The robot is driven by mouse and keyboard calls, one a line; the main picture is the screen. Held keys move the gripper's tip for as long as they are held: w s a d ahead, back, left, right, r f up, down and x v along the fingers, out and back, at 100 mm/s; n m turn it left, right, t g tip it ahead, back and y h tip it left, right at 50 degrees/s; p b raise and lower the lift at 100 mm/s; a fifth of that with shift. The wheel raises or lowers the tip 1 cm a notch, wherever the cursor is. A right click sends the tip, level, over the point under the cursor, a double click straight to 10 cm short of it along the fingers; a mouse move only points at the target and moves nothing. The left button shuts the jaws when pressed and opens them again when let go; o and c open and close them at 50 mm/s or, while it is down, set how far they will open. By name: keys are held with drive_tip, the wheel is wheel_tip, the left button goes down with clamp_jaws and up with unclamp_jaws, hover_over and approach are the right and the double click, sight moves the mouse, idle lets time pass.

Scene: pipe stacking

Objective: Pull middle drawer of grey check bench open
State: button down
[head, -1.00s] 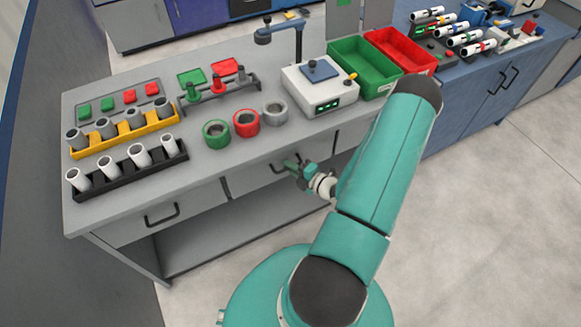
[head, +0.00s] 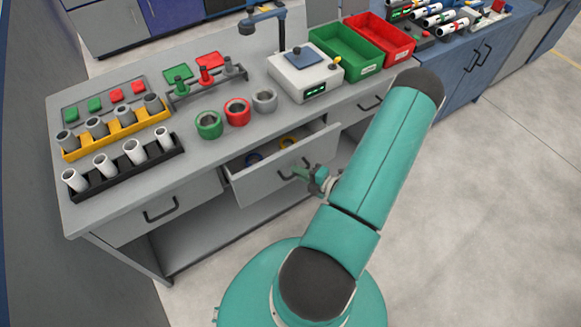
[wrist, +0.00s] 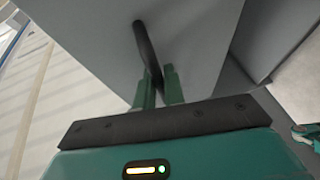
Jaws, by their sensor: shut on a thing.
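The grey check bench (head: 205,163) stands left of my arm in the head view. Its middle drawer (head: 262,186) is partly pulled out, with blue and yellow ring-like things showing inside. My gripper (head: 303,172) is at the drawer's front, shut on the dark bar handle (head: 288,172). In the wrist view my two green fingers (wrist: 159,88) close around the lower part of the handle (wrist: 147,48), with the grey drawer front behind. The left drawer (head: 165,208) and the right drawer (head: 365,102) are shut.
On the bench top are a black rack of white pipes (head: 125,165), a yellow rack of grey pipes (head: 118,128), several rings, a white device (head: 305,75), a green bin (head: 345,55) and a red bin (head: 380,40). A blue bench (head: 465,80) stands right. The floor (head: 480,200) is clear.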

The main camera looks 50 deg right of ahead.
drive_tip(key=s+a, duration=0.3)
drive_tip(key=s, duration=0.7)
drive_tip(key=s+a, duration=0.3)
drive_tip(key=s, duration=0.7)
drive_tip(key=shift+s, duration=0.3)
drive_tip(key=c, duration=1.5)
unclamp_jaws()
drive_tip(key=shift+s, duration=0.1)
drive_tip(key=v, duration=1.3)
drive_tip(key=shift+s, duration=0.35)
drive_tip(key=shift+d+r, duration=0.1)
